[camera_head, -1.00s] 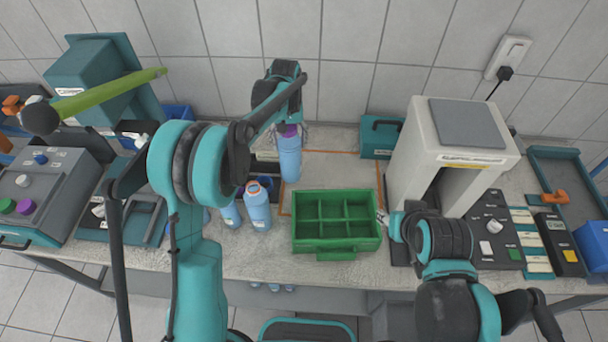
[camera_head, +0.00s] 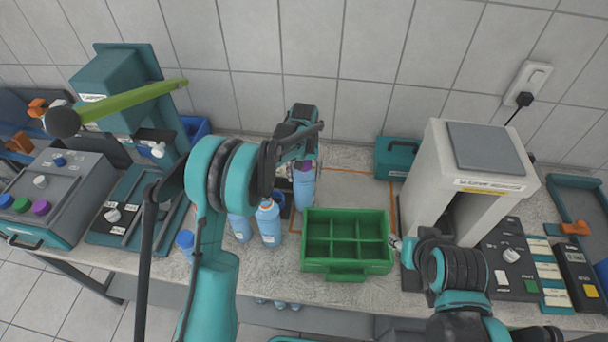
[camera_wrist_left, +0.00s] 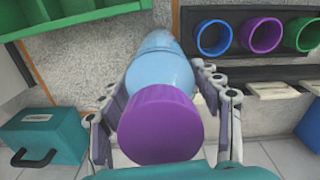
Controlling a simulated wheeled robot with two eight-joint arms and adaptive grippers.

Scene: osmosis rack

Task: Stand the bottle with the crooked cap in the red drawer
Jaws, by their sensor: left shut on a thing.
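My left gripper (camera_head: 300,162) is shut on a light blue bottle (camera_head: 304,190) with a purple cap (camera_wrist_left: 162,125). The bottle is about upright in the head view, behind the left end of the green crate. In the left wrist view its blue body (camera_wrist_left: 160,68) lies between the two fingers; I cannot tell if the cap is crooked. More blue bottles stand to the left: one in front (camera_head: 269,226), one beside it (camera_head: 239,228) and one with a blue cap (camera_head: 186,242). My right gripper (camera_head: 398,243) is beside the crate's right end, its jaws too small to read. No red drawer is visible.
The green divided crate (camera_head: 346,267) looks empty on the bench. A grey-white arch-shaped machine (camera_head: 428,175) stands to its right, and a teal box (camera_head: 396,158) behind. A dark rack (camera_wrist_left: 272,68) with blue, purple and green rings shows in the left wrist view.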

